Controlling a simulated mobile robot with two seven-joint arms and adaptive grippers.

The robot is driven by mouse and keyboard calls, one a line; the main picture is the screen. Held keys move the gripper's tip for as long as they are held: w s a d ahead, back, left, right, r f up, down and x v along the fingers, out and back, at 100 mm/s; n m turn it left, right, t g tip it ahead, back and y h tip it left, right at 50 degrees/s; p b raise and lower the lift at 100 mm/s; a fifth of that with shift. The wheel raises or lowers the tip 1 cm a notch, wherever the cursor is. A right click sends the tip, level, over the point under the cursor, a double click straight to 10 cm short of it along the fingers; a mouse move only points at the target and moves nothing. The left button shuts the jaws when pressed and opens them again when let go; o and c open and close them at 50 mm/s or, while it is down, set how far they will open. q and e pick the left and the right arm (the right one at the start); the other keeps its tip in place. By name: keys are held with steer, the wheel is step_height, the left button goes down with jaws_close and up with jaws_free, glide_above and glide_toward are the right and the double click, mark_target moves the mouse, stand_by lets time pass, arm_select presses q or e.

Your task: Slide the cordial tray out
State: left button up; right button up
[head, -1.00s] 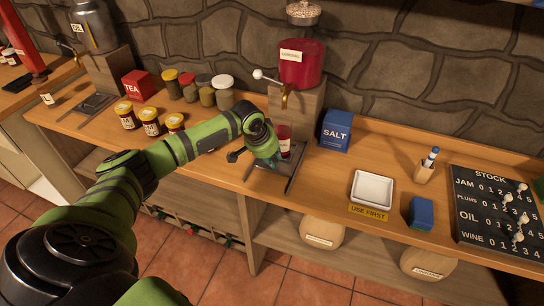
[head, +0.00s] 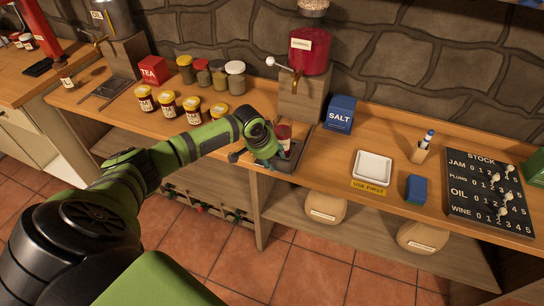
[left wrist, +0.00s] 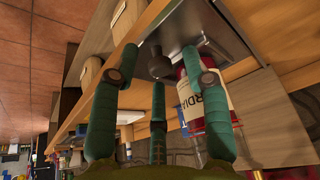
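The cordial dispenser (head: 308,52) is a red vessel on a wooden block at the back of the counter. Below it lies the dark metal cordial tray (head: 294,158), at the counter's front edge. A red labelled bottle (head: 284,134) stands on the tray; its label also shows in the left wrist view (left wrist: 212,90). My left gripper (head: 266,158) is at the tray's front and partly hides it. In the left wrist view its fingers (left wrist: 158,74) are spread apart, with the tray's grey knob (left wrist: 157,62) between or just beyond the tips. Contact cannot be told. My right gripper is out of view.
Several yellow-lidded jars (head: 168,105) stand left of the tray. A blue salt box (head: 340,114), a white dish (head: 372,167) and a blue sponge (head: 416,188) are to the right. Round sacks (head: 325,207) sit on the shelf below.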

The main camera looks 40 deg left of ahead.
arm_select(q)
steer(key=v, duration=1.2)
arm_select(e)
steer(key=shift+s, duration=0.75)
